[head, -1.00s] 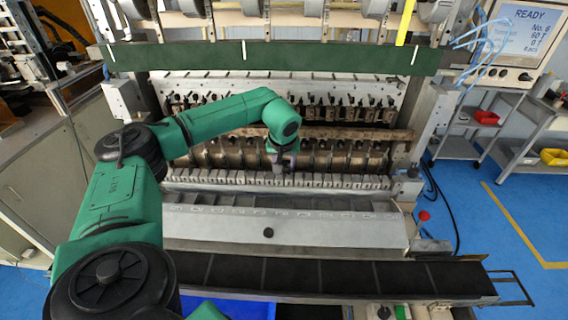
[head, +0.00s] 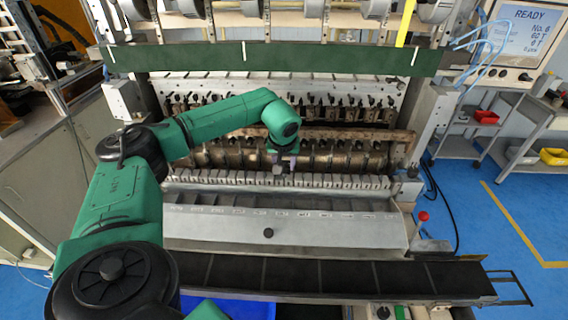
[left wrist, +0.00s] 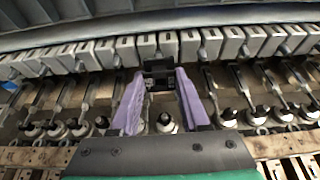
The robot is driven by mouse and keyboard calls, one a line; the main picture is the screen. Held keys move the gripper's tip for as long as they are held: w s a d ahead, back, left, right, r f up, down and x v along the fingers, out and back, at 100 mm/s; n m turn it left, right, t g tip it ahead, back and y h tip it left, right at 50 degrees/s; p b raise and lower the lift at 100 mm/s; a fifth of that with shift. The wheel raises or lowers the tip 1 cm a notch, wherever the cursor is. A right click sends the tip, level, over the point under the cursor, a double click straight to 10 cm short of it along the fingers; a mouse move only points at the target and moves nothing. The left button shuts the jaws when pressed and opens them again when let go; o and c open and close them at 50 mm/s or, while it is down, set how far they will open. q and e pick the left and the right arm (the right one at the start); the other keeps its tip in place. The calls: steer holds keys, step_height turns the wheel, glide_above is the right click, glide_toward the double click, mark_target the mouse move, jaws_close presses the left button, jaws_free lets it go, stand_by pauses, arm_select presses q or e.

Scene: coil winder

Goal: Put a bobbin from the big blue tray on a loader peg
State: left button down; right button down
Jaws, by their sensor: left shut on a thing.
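My left gripper (head: 282,162) is over the middle of the winder, just behind the row of grey blocks. In the left wrist view its two purple fingers (left wrist: 160,78) are shut on a small dark bobbin (left wrist: 158,68), held between the tips. The bobbin is close to the grey blocks; I cannot tell if it touches anything. Several loader pegs with dark tips stand in a row, one of them (left wrist: 166,122) seen between the fingers. The big blue tray (head: 245,309) shows only in part at the bottom of the head view. My right gripper is not in view.
A row of grey blocks (left wrist: 105,52) runs along the pegs. A brown bar (head: 345,134) crosses behind them. A sloped grey cover (head: 330,232) and a black conveyor (head: 345,277) lie in front. A screen (head: 528,35) reads READY.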

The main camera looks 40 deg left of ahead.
arm_select(q)
steer(key=shift+f+b, duration=0.7)
steer(key=shift+f, duration=0.35)
steer(key=shift+c, duration=1.5)
jaws_free()
steer(key=shift+r, duration=0.1)
steer(key=b+v, duration=0.3)
steer(key=v, duration=1.1)
steer(key=shift+d+r, duration=0.15)
steer(key=shift+r, duration=0.05)
steer(key=shift+f, duration=0.1)
